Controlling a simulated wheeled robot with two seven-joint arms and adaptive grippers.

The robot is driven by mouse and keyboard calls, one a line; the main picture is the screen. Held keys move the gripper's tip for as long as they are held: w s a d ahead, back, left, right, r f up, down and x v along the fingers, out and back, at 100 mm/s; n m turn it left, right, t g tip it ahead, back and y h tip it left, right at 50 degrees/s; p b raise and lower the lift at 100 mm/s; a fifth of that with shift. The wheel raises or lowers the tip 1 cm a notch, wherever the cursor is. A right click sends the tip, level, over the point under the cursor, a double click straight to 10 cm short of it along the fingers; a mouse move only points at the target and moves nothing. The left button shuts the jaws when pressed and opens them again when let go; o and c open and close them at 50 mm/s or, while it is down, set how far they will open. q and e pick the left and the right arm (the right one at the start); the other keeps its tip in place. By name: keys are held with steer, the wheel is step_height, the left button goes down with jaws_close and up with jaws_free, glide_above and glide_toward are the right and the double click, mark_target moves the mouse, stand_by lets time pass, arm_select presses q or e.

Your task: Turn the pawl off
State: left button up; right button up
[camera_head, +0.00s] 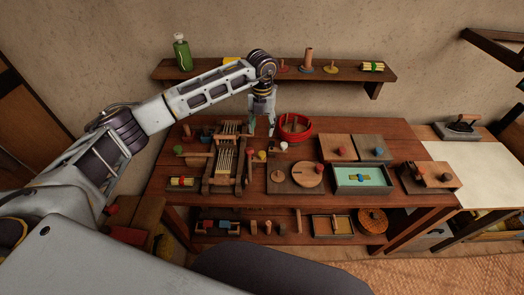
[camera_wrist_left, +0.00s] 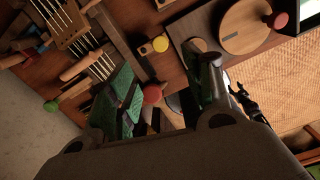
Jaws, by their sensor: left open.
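A small wooden loom (camera_head: 222,182) with pale warp threads stands on the left half of the table. It also shows at the upper left in the left wrist view (camera_wrist_left: 78,22). I cannot make out for certain which part is the pawl. A red knob (camera_wrist_left: 152,94) shows between my fingers in the left wrist view, and a yellow knob (camera_wrist_left: 160,45) is just beyond it. My left gripper (camera_head: 262,129) is open and empty, pointing down near the loom's back right corner. Its spread fingers also show in the left wrist view (camera_wrist_left: 166,82). My right gripper is out of view.
A red bowl (camera_head: 306,131) is just right of the gripper. A board with a round wooden disc (camera_head: 306,174), a teal tray (camera_head: 345,190) and boxes with knobs stand further right. A wall shelf (camera_head: 340,75) with a green bottle (camera_head: 182,53) runs behind my arm.

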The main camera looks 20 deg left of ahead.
mark_target(262, 153)
arm_select(q)
step_height(262, 153, down, 14)
steer(key=shift+r+p, duration=0.1)
steer(key=shift+p, duration=1.05)
steer(key=shift+c, duration=0.3)
steer(key=c, duration=1)
